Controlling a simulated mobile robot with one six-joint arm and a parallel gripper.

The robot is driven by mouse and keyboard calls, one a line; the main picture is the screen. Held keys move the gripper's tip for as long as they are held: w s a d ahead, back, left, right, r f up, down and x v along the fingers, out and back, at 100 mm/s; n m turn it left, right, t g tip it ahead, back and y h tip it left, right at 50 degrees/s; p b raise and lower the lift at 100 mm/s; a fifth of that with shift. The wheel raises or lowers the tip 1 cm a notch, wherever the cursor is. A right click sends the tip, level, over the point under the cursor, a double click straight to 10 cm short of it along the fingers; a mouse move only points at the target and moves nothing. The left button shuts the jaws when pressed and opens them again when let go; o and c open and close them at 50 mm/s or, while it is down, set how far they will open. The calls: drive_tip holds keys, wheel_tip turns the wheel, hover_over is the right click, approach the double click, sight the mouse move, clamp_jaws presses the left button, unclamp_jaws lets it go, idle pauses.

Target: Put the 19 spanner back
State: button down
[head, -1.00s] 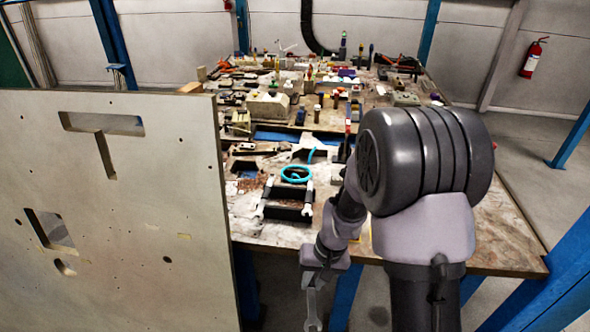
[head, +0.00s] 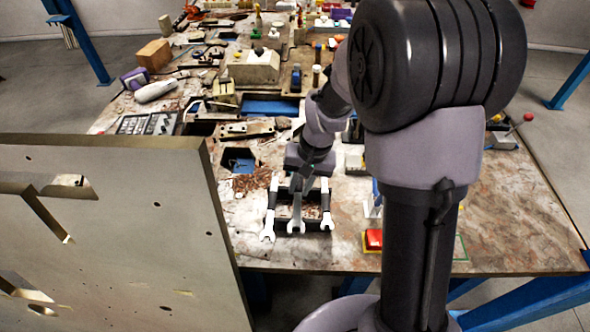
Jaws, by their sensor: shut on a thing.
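My gripper (head: 301,182) is shut on a grey spanner (head: 296,212), which hangs below it with its open jaw end downward. The held spanner is in the middle, between two other light spanners, one on the left (head: 268,218) and one on the right (head: 326,208). Those two stand at a dark rack (head: 312,225) near the front of the table. I cannot tell whether the held spanner touches the rack. The size marks are too small to read, and my wrist hides the fingertips and the top of the held spanner.
The worktable (head: 420,195) holds many tools and boxes toward the back. A red-topped block (head: 374,238) lies right of the rack. A large upright panel (head: 100,220) with cut-outs blocks the left front. Table space at the right is mostly bare.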

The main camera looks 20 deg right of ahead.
drive_tip(key=shift+s+f+b, duration=0.2)
drive_tip(key=shift+f+b, duration=0.15)
drive_tip(key=shift+f, duration=0.2)
drive_tip(key=shift+s+f+b, duration=0.2)
drive_tip(key=shift+f+b, duration=0.15)
drive_tip(key=shift+f, duration=0.15)
drive_tip(key=shift+w+f, duration=0.1)
drive_tip(key=shift+f, duration=0.2)
drive_tip(key=shift+r, duration=0.1)
drive_tip(key=shift+s+a, duration=0.1)
drive_tip(key=shift+s, duration=0.1)
drive_tip(key=shift+b, duration=0.3)
drive_tip(key=shift+f+b, duration=1.2)
drive_tip(key=shift+f, duration=0.3)
drive_tip(key=shift+f+b, duration=0.9)
drive_tip(key=shift+f, duration=0.1)
drive_tip(key=c, duration=1.2)
unclamp_jaws()
